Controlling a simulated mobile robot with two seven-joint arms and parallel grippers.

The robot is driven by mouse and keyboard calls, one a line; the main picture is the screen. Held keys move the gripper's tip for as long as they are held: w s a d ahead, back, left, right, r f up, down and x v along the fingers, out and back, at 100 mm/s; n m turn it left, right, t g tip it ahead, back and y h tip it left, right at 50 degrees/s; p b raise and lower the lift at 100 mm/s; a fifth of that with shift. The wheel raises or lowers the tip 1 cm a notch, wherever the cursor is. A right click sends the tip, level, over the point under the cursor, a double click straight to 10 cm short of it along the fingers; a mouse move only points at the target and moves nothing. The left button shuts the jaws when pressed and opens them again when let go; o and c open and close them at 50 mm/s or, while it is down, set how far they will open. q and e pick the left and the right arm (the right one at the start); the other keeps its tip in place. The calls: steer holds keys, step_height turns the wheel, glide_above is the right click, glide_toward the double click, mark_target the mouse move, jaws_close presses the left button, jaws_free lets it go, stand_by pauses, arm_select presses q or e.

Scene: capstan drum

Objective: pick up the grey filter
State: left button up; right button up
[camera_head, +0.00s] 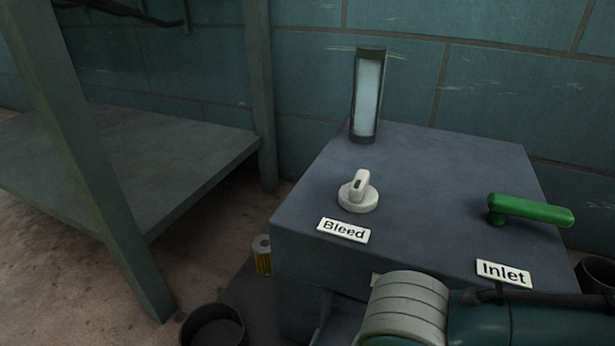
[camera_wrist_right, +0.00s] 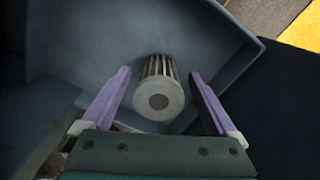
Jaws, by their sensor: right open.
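The grey filter (camera_wrist_right: 158,90) shows in the right wrist view as a ribbed cylinder with a round pale end and a dark centre. It sits against the inside of a blue-grey housing. My right gripper (camera_wrist_right: 160,82) is open, with one purple finger on each side of the filter and a visible gap to each. I cannot tell how deep the fingers reach around it. The filter is not visible in the head view, where my right arm (camera_head: 405,308) covers the front of the housing. My left gripper is in neither view.
The blue-grey housing (camera_head: 420,190) carries a white Bleed knob (camera_head: 357,192), a green Inlet lever (camera_head: 530,210) and an upright sight glass (camera_head: 368,95). A yellow-and-white cylinder (camera_head: 263,256) and a dark cup (camera_head: 212,328) stand at its left. A metal shelf (camera_head: 130,160) is farther left.

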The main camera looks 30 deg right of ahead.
steer(key=shift+c, duration=0.2)
jaws_close()
stand_by(0.6)
